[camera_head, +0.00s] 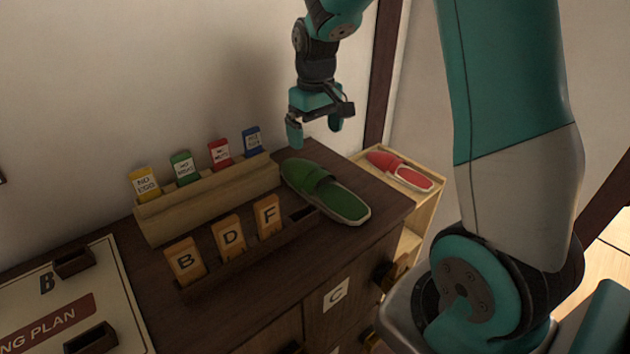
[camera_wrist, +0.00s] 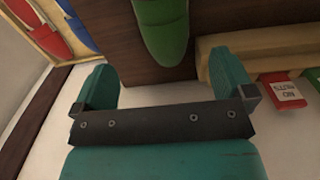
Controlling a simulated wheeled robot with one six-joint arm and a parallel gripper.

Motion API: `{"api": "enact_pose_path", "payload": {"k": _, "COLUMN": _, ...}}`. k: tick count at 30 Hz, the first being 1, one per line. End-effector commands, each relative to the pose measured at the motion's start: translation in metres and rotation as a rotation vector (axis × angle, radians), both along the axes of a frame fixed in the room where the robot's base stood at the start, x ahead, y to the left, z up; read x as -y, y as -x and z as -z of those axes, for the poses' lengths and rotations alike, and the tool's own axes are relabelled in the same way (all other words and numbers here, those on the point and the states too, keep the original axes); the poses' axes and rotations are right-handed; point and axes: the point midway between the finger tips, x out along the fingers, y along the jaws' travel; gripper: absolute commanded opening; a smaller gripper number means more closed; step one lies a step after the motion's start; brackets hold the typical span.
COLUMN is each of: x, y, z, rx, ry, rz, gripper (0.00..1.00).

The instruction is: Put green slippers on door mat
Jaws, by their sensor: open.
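One green slipper (camera_head: 326,190) lies on the dark wooden cabinet top, near its right end. Its green toe also shows at the top of the wrist view (camera_wrist: 165,32), lying between the lines of my fingers. My gripper (camera_head: 315,132) is open and empty above the cabinet's back right corner, behind and above the slipper, not touching it. In the wrist view my gripper (camera_wrist: 162,85) has its two teal fingers wide apart. A second green slipper and the door mat are not in view.
A wooden holder (camera_head: 210,203) with several coloured cards stands left of the slipper. A dark rack (camera_head: 250,250) holds letter tiles B, D and F. A red slipper (camera_head: 400,170) lies in a wooden shelf (camera_head: 440,185) at right; the wrist view also shows a blue one (camera_wrist: 75,22). A board (camera_head: 75,295) lies front left.

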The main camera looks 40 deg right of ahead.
Motion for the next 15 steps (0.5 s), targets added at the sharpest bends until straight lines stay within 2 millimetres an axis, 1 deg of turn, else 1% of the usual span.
{"api": "enact_pose_path", "payload": {"k": 1, "x": -0.001, "y": 0.001, "z": 0.012, "rx": -0.007, "ry": -0.002, "rz": -0.001, "gripper": 1.00}}
{"api": "enact_pose_path", "payload": {"k": 3, "x": -0.001, "y": 0.001, "z": 0.028, "rx": -0.007, "ry": -0.002, "rz": -0.002, "gripper": 1.00}}
{"api": "enact_pose_path", "payload": {"k": 7, "x": -0.002, "y": 0.001, "z": 0.054, "rx": -0.006, "ry": -0.002, "rz": -0.002, "gripper": 1.00}}
{"api": "enact_pose_path", "payload": {"k": 10, "x": -0.002, "y": 0.000, "z": 0.068, "rx": -0.002, "ry": -0.002, "rz": -0.003, "gripper": 1.00}}
{"api": "enact_pose_path", "payload": {"k": 15, "x": -0.002, "y": 0.000, "z": 0.079, "rx": 0.000, "ry": -0.001, "rz": -0.003, "gripper": 1.00}}
